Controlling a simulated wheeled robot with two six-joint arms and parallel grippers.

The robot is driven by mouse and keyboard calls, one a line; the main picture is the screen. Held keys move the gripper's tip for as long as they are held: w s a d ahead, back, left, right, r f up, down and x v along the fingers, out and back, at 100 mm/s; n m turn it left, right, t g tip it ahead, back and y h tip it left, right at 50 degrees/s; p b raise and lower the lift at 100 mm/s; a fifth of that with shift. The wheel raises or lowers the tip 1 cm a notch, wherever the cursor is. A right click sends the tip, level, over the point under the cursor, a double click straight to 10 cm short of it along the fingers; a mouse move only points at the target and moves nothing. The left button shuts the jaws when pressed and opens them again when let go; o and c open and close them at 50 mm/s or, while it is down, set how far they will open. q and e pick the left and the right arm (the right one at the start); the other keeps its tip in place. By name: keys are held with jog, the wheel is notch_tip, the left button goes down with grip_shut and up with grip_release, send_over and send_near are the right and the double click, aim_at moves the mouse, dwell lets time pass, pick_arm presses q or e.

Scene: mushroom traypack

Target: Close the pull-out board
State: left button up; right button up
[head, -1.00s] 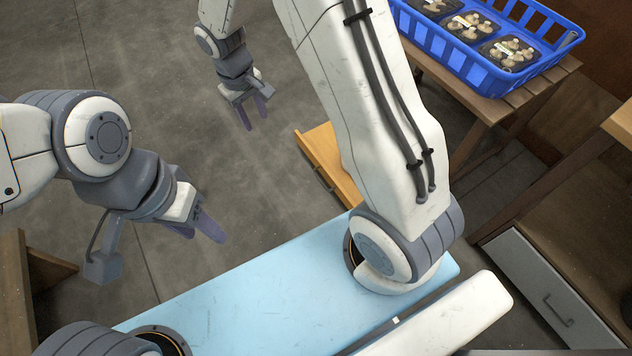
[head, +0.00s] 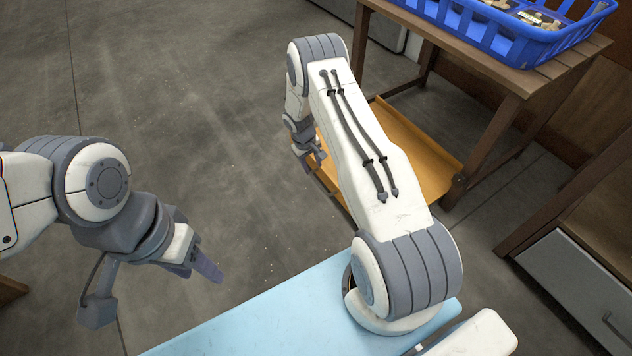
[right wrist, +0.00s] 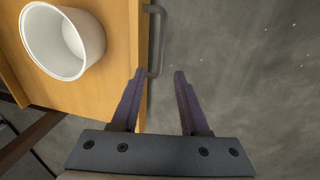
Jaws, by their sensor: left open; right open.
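The pull-out board (head: 415,150) is a yellow-orange wooden panel extending out from under the wooden table. In the right wrist view the board (right wrist: 115,100) has a dark bar handle (right wrist: 158,40) on its front edge. My right gripper (head: 312,165) is open at that edge, partly hidden by my arm. In the wrist view its fingertips (right wrist: 160,72) are spread around the handle's lower end in the picture; I cannot tell whether they touch it. My left gripper (head: 205,265) hangs empty and open over the floor, away from the board.
A white round container (right wrist: 62,40) stands on the board. A blue crate (head: 490,30) with mushroom trays sits on the wooden table (head: 500,75) above. A cabinet with a grey drawer (head: 575,285) stands at the right.

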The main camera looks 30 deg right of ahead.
aim_at(317, 181)
jog(key=f+b, duration=0.1)
jog(key=f, duration=0.1)
jog(key=d+f+b, duration=0.1)
jog(key=f, duration=0.2)
jog(key=f+b, duration=0.2)
jog(key=f, duration=0.1)
jog(key=shift+d+f, duration=0.15)
jog(key=shift+d, duration=0.1)
grip_shut()
dwell(1.0)
